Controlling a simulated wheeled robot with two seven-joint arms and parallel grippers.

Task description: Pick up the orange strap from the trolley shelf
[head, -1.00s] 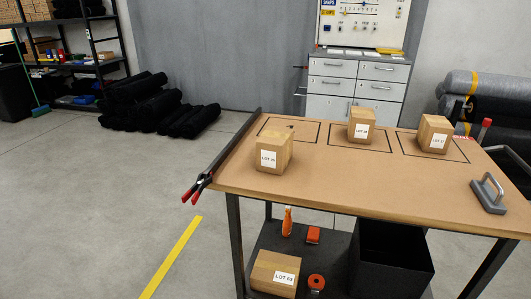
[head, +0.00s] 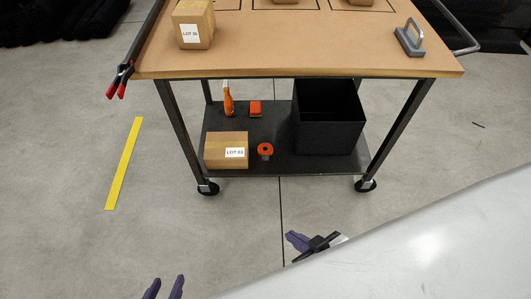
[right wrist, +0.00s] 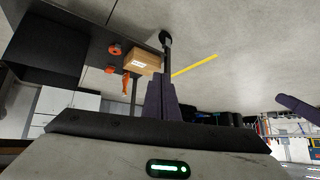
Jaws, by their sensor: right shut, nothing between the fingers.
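Two small orange items lie on the trolley's dark lower shelf (head: 222,120): a ring-shaped coil (head: 265,150) right of the cardboard box, and a blocky piece (head: 255,107) behind it. I cannot tell for certain which is the strap. The right wrist view also shows the coil (right wrist: 115,49) and the blocky piece (right wrist: 110,69). My right gripper (head: 296,240) is shut and empty, below and in front of the shelf in the head view; its purple fingers (right wrist: 160,100) are together. My left gripper (head: 164,286) shows only its fingertips at the bottom edge, apart and empty.
On the shelf are a LOT 03 box (head: 224,150), an orange bottle (head: 228,100) and a black bin (head: 328,125). The tabletop (head: 290,50) overhangs the shelf between the trolley legs. Floor in front is clear.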

